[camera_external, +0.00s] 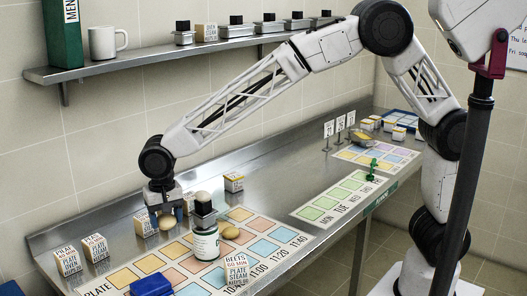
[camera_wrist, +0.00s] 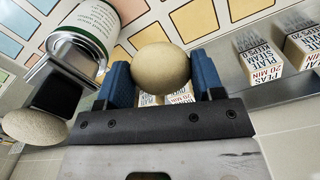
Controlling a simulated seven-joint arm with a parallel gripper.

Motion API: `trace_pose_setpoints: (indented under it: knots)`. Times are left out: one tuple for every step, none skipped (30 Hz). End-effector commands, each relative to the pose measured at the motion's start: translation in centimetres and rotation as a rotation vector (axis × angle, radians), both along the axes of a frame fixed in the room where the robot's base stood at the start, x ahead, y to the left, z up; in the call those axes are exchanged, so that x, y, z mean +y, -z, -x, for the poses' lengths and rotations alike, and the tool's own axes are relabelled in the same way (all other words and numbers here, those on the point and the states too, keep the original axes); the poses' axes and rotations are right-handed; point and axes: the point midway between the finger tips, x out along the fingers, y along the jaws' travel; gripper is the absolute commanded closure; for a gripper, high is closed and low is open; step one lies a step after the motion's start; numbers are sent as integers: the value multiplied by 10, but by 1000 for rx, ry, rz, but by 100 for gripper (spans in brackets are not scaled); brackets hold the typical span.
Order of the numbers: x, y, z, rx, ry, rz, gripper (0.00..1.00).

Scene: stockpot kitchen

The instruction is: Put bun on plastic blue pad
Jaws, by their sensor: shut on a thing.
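A tan, rounded bun (camera_wrist: 160,68) sits between the blue fingers of my gripper (camera_wrist: 160,82) in the wrist view. My gripper (camera_external: 166,214) is shut on it, low over the far left part of the counter, and the bun (camera_external: 166,221) is partly hidden there. A similar tan round thing (camera_external: 202,196) rests on a dark block above a white-and-green can (camera_external: 205,243); another (camera_external: 229,232) lies beside the can. A flat dark-blue item (camera_external: 151,285) lies at the near edge of the coloured grid mat. I cannot tell whether it is the plastic pad.
Another box (camera_external: 233,182) is behind. A green-squared mat (camera_external: 340,197) lies farther right. The steel counter (camera_external: 283,180) between the mats is bare.

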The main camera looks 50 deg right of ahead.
Motion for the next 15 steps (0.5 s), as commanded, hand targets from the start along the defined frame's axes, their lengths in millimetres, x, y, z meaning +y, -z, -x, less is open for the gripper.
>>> trace_pose_setpoints:
  knots:
    - [8,1,12,0,-28,0,62]
    - [12,2,20,0,-46,1,62]
    - [16,4,31,0,-70,0,62]
    - [18,6,40,0,-91,0,62]
    - [20,8,50,0,-113,0,62]
    - [20,11,63,0,-142,0,62]
    - [19,15,73,1,-166,1,62]
    - [18,17,84,0,-189,0,62]
    - [15,21,96,0,-217,0,62]
    - [13,24,105,0,-236,1,62]
    - [11,27,113,1,-255,1,62]
    - [8,30,122,-1,-276,-1,62]
    - [5,32,128,0,-291,0,62]
    - [3,34,134,0,-304,0,62]
    - [1,37,140,0,-319,1,62]
